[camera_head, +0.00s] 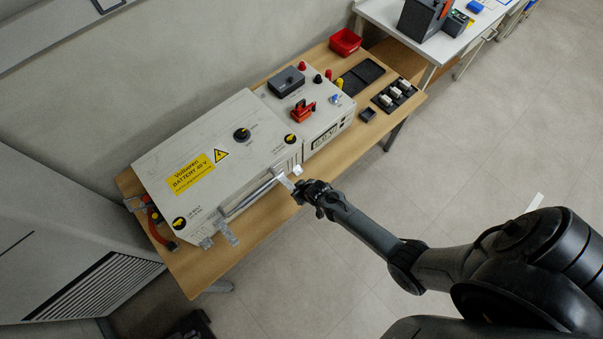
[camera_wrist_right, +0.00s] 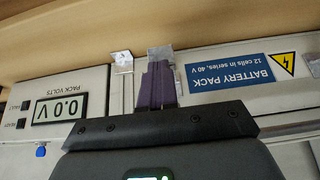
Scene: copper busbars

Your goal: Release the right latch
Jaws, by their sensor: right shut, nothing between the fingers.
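The battery box (camera_head: 215,160) is a large pale case with a yellow battery label on its lid. A silver bar runs along its front edge. Near the bar's right end is a small silver metal tab (camera_head: 286,181), seemingly the right latch. My right gripper (camera_head: 299,192) is beside this tab, at the front of the box. In the wrist view its dark fingers (camera_wrist_right: 160,82) are together, with a metal piece at their tips and another silver tab (camera_wrist_right: 122,60) just left. Contact cannot be told. A similar silver tab (camera_head: 228,235) is at the front left. My left gripper is not in view.
The meter unit (camera_head: 310,115) with a red switch (camera_head: 302,111) adjoins the box on the right. A red bin (camera_head: 345,42) and black trays stand farther back on the wooden table (camera_head: 205,275). The floor in front is open.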

